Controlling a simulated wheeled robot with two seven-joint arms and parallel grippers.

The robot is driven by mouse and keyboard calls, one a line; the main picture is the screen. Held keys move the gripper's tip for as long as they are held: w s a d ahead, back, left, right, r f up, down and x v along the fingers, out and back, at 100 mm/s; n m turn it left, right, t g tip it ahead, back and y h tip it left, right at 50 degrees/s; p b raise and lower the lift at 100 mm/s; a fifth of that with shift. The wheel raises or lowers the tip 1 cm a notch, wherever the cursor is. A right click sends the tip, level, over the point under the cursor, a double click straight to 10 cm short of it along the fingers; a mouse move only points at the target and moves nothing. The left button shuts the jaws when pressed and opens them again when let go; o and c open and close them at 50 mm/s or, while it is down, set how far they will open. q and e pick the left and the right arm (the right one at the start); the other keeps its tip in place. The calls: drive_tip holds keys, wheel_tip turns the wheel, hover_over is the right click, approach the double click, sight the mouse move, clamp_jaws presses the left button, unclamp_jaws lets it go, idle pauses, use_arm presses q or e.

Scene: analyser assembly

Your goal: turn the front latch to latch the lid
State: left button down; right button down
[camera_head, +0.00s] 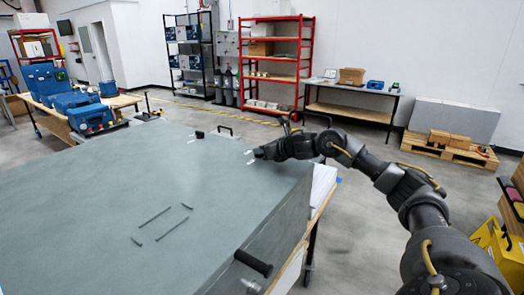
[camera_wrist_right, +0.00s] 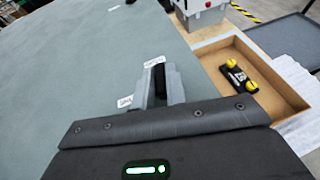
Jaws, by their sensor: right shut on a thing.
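The lid (camera_head: 110,190) is a broad grey-green panel, and it also fills the left of the right wrist view (camera_wrist_right: 60,80). My right gripper (camera_head: 257,154) reaches over the lid's right side. In the right wrist view its two grey fingers (camera_wrist_right: 160,85) are shut on a small black latch (camera_wrist_right: 159,78). In the head view my gripper hides this latch. Another small black latch (camera_head: 199,134) sits at the lid's far edge. My left gripper is not in view.
A wooden tray (camera_wrist_right: 282,103) beside the lid holds a black part with yellow knobs (camera_wrist_right: 238,78). A black handle (camera_head: 253,262) sticks out from the near right side. Several slots (camera_head: 155,216) mark the lid; the rest of its top is clear.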

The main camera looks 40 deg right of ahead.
drive_tip(key=shift+a+m+h, duration=0.25)
drive_tip(key=shift+m+h, duration=0.65)
drive_tip(key=shift+h, duration=0.2)
drive_tip(key=shift+a+r+m+h+p, duration=0.15)
drive_tip(key=shift+m+h+p, duration=0.5)
drive_tip(key=shift+m+h, duration=0.35)
drive_tip(key=m+g+h+p, duration=0.1)
drive_tip(key=m+h+p, duration=0.1)
drive_tip(key=m+h, duration=0.1)
drive_tip(key=m+g+h+p, duration=0.1)
drive_tip(key=shift+w+a+g+h, duration=0.2)
drive_tip(key=shift+a+g+h, duration=0.1)
drive_tip(key=shift+h, duration=0.1)
drive_tip(key=m+g+h+p, duration=0.1)
drive_tip(key=m, duration=0.1)
drive_tip(key=m+g+h+p, duration=0.1)
drive_tip(key=m+g+h, duration=0.1)
drive_tip(key=shift+w+m+g+h+p, duration=0.15)
drive_tip(key=shift+m+g+h+p, duration=0.15)
drive_tip(key=shift+m, duration=0.1)
drive_tip(key=shift+w+a+m+g+h+p, duration=0.15)
drive_tip(key=shift+m+g+h+p, duration=0.55)
drive_tip(key=shift+m+g, duration=0.8)
drive_tip(key=shift+f, duration=0.2)
drive_tip(key=c, duration=1.4)
unclamp_jaws()
drive_tip(key=shift+g, duration=0.3)
drive_tip(key=shift+c, duration=0.2)
